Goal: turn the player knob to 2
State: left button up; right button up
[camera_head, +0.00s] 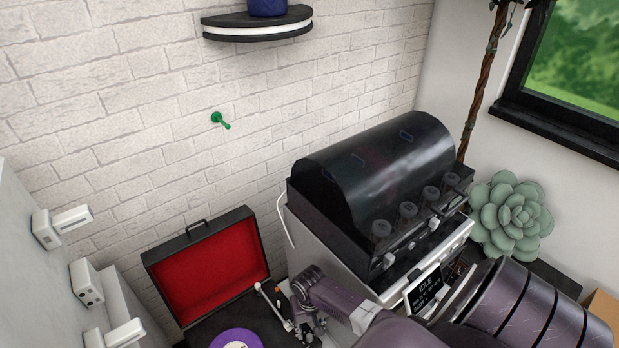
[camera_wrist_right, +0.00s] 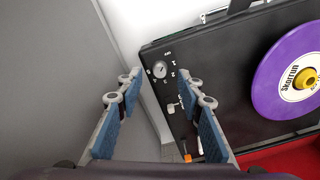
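The record player (camera_head: 205,265) is an open black case with a red-lined lid, low in the head view. A purple record (camera_head: 235,340) lies on it and also shows in the right wrist view (camera_wrist_right: 272,80). The player knob (camera_wrist_right: 160,69) is a small round knob at the deck's corner in the right wrist view, with the marks 1 and 2 on its right; its exact setting is too small to read. My right gripper (camera_wrist_right: 160,83) is open and empty, its two fingers either side of the knob in the picture. Contact is not visible. My left gripper is out of view.
A dark-hooded machine (camera_head: 375,170) with a row of knobs and a small screen stands right of the player, close to my right arm. The tonearm (camera_head: 272,305) is near my wrist. A succulent (camera_head: 510,215) stands at the right. White fixtures (camera_head: 85,282) line the left panel.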

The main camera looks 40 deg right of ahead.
aim_at(310, 336)
jog(key=shift+f, duration=1.65)
jog(key=shift+c, duration=0.6)
grip_shut()
